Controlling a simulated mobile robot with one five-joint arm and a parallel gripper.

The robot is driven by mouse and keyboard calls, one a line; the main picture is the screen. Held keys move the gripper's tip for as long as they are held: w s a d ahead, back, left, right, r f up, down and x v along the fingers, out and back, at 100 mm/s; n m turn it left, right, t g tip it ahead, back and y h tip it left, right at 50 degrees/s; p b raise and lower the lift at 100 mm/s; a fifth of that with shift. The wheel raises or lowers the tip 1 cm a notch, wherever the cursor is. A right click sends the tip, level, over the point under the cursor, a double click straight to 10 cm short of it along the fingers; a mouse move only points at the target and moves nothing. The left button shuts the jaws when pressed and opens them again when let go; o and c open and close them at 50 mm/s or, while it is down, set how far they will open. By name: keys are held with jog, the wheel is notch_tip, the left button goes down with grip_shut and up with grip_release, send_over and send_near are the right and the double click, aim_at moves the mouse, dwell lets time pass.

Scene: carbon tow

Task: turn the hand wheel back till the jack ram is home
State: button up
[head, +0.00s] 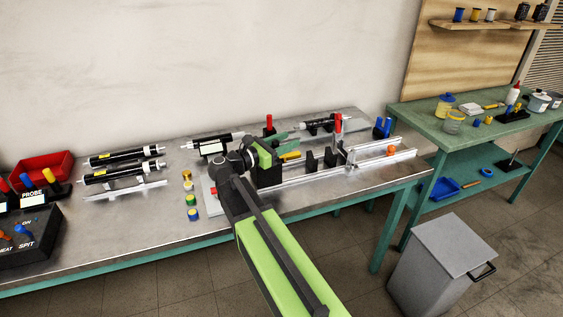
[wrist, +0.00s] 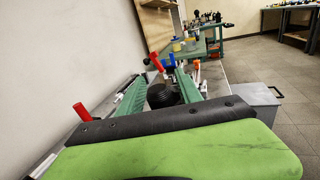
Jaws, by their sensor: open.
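My gripper (wrist: 162,82) is open in the wrist view, with its two green fingers spread apart. A dark ribbed round part (wrist: 161,96) shows between and below the fingers; it may be the hand wheel, but I cannot be sure. I cannot tell whether the fingers touch it. In the head view my arm reaches over the left end of a metal rail rig (head: 300,182) on the bench and hides part of it. Black blocks (head: 311,160) stand on the rig. I cannot make out the jack ram or its position.
A red-topped lever (head: 338,124) rises behind the rails. Black tubes (head: 122,157) lie on stands at left, near small coloured pots (head: 192,200). A control box (head: 30,232) and red bin (head: 42,170) stand farther left. A grey waste bin (head: 442,250) is on the floor at right.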

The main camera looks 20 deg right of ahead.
jog(key=v, duration=0.6)
dwell(0.3)
